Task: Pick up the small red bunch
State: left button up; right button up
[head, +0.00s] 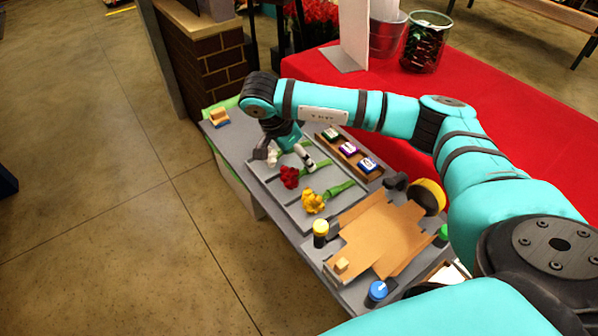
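The small red bunch (289,177) lies on the grey tray (262,178), its green stem pointing right. My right gripper (284,161) hangs over the tray just beyond the red bunch, its two fingers spread apart. It looks open, and I see nothing held in it. The red flower head shows clear in front of the fingers. My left gripper is not in view.
A white bunch (272,156), partly hidden by my gripper, and a yellow bunch (313,202) lie either side of the red one. A wooden rack (341,153) of small boxes stands right. Brown wrapping (384,235) and capped bottles are nearer.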

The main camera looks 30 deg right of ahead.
aim_at(305, 169)
jog(key=shift+s+d+f, duration=0.1)
jog(key=shift+d+f, duration=0.1)
jog(key=shift+f, duration=0.7)
jog(key=p+x, duration=0.2)
jog(key=x, duration=0.2)
jog(key=shift+f, duration=0.5)
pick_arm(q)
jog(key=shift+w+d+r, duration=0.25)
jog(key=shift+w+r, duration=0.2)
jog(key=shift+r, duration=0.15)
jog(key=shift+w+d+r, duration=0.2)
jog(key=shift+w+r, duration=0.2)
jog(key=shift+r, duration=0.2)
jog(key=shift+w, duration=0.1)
pick_arm(e)
jog(key=shift+c, duration=0.4)
jog(key=c, duration=0.7)
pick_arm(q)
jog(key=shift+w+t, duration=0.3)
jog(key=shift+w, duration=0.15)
pick_arm(e)
grip_shut()
